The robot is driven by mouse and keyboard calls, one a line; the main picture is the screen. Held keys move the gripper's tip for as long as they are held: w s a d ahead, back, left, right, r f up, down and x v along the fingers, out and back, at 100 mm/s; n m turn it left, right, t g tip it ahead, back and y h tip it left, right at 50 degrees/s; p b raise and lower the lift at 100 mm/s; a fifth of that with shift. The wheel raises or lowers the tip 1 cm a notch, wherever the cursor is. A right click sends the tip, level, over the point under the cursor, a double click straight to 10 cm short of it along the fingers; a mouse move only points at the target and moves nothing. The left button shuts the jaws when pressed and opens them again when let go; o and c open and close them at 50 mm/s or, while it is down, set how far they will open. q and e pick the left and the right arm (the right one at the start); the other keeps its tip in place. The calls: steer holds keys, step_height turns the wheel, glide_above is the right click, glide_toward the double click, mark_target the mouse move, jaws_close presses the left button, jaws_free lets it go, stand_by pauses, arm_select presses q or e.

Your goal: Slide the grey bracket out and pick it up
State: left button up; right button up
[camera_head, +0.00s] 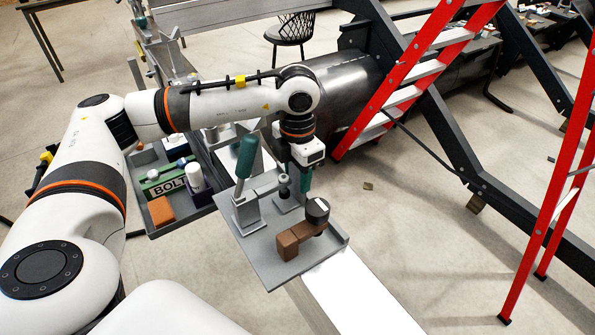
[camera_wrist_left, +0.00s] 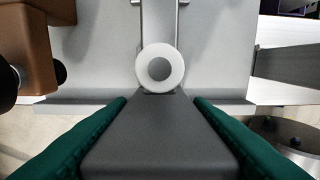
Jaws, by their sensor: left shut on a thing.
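The grey bracket (camera_wrist_left: 160,140) shows in the left wrist view as a dark grey tapering piece between my green fingers. My left gripper (camera_head: 305,184) is shut on it, low over the grey fixture plate (camera_head: 268,268). A white ring with a grey centre (camera_wrist_left: 159,68) sits at the bracket's far end in the wrist view. In the head view the bracket is mostly hidden and hard to tell from the fixture. A clamp with a green handle (camera_head: 246,157) stands upright on the plate left of the gripper. My right gripper is not in view.
A brown block with a black knob (camera_head: 290,243) sits on the plate's near side; it also shows in the wrist view (camera_wrist_left: 30,35). A grey tray (camera_head: 180,218) with a BOLT-labelled box (camera_head: 168,186) is left. A red ladder (camera_head: 405,85) and dark steel beams stand right.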

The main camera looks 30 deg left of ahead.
arm_select(q)
steer(key=shift+w+a+b, duration=0.2)
steer(key=shift+w+a, duration=0.1)
steer(key=shift+a, duration=0.5)
steer(key=shift+w+a+b, duration=0.25)
steer(key=shift+w+a, duration=0.1)
steer(key=shift+a, duration=0.4)
steer(key=shift+w+a+b, duration=0.2)
steer(key=shift+w+a, duration=0.1)
steer(key=shift+a, duration=0.5)
steer(key=shift+a, duration=0.1)
steer(key=o, duration=1.2)
